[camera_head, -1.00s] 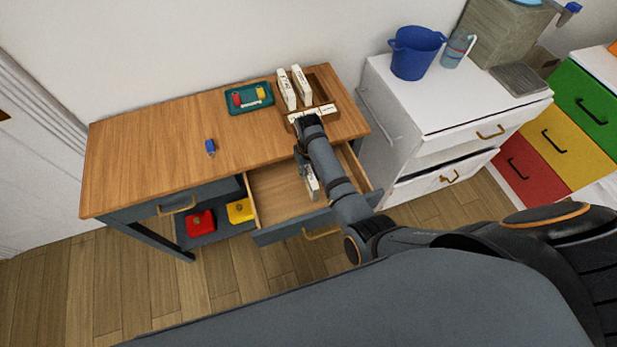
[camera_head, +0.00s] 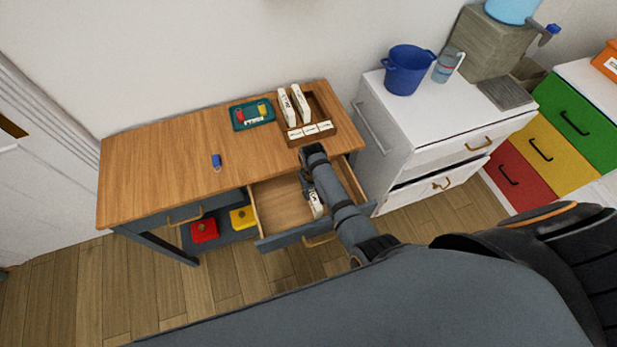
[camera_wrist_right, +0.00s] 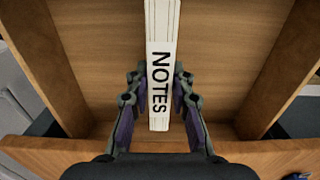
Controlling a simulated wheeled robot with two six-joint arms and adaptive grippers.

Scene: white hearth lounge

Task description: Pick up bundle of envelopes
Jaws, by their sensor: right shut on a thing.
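A white bundle marked NOTES (camera_wrist_right: 161,45) stands inside the open drawer (camera_head: 275,203) of the wooden desk. In the right wrist view, my right gripper (camera_wrist_right: 158,100) has its two fingers on either side of the bundle, shut on it near its near end. In the head view the bundle (camera_head: 316,203) is mostly hidden by my right arm, which reaches down into the drawer. Two other white bundles (camera_head: 293,105) stand in a wooden organizer (camera_head: 329,118) on the desk top. My left gripper is not in view.
A teal tray (camera_head: 236,122) and a blue item (camera_head: 216,162) lie on the desk (camera_head: 160,170). Red (camera_head: 204,230) and yellow (camera_head: 243,217) things sit on the shelf below. A white cabinet (camera_head: 440,115) with a blue bucket (camera_head: 407,70) stands to the right.

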